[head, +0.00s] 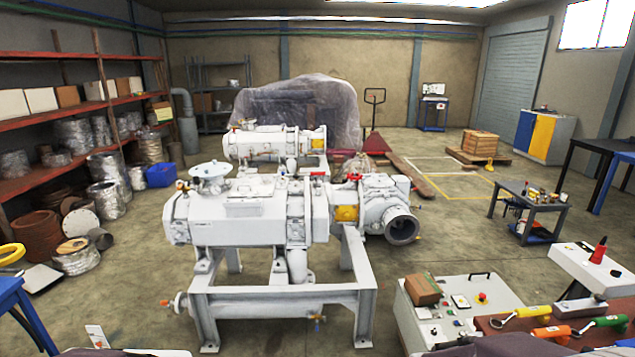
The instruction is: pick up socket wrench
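Several hand tools lie on a reddish-brown bench top (492,322) at the lower right of the head view. One has a yellow handle (532,311) and a silver head at its left end. One has an orange handle (551,332), and one has a green handle (611,320) with a silver shaft running left. I cannot tell which of them is the socket wrench. Dark shapes cross the bottom edge of the picture, but no gripper fingers can be made out.
A white control box (449,316) with a cardboard box (423,289) stands left of the tools. A grey block (580,307) lies behind them. The large white vacuum pump (255,215) stands on its frame at the centre. Open floor lies between pump and small table (530,197).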

